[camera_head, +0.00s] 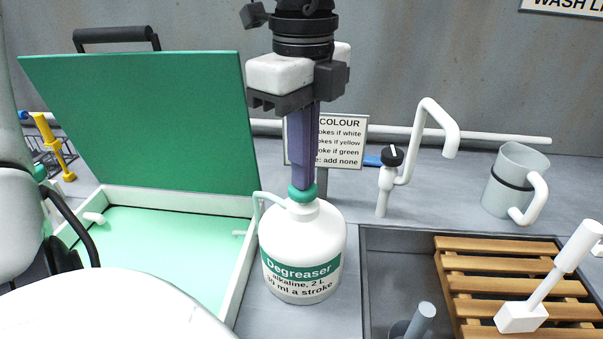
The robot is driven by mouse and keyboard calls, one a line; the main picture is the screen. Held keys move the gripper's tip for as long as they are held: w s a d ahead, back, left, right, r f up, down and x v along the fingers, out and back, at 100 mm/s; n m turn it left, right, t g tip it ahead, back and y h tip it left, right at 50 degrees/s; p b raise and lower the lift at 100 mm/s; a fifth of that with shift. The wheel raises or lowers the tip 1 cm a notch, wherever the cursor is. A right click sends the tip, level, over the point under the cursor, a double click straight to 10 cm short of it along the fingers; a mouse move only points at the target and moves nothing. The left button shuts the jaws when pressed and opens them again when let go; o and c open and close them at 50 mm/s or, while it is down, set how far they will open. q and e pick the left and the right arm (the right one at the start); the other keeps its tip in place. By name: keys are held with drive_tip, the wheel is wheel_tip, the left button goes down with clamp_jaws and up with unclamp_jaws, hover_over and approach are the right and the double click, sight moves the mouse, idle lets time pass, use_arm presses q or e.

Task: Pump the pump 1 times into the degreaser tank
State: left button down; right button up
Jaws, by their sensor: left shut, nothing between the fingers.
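The white degreaser bottle (302,240) stands upright on the counter, with a green label reading 30 ml a stroke. Its green pump head (302,193) is on top, and its pale spout (262,198) points left over the tank's edge. The degreaser tank (165,250) is left of the bottle, with light green inside and its green lid (150,115) raised. My left gripper (302,184) points straight down with purple fingers shut and empty, the tips at the top of the pump head. I cannot tell whether they touch it. My right gripper is not in view.
A partly hidden colour sign (345,140) stands behind the gripper. To the right are a white tap (430,130), a grey jug (512,180) and a sink with a wooden rack (480,290), where a white-handled brush (545,290) lies. A yellow item (50,140) stands far left.

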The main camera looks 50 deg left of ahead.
use_arm(q)
drive_tip(key=shift+r+p, duration=1.25)
drive_tip(key=shift+r, duration=0.9)
drive_tip(key=shift+r, duration=0.1)
wheel_tip(320, 180, up, 6)
drive_tip(key=p, duration=0.3)
drive_tip(key=shift+p, duration=0.4)
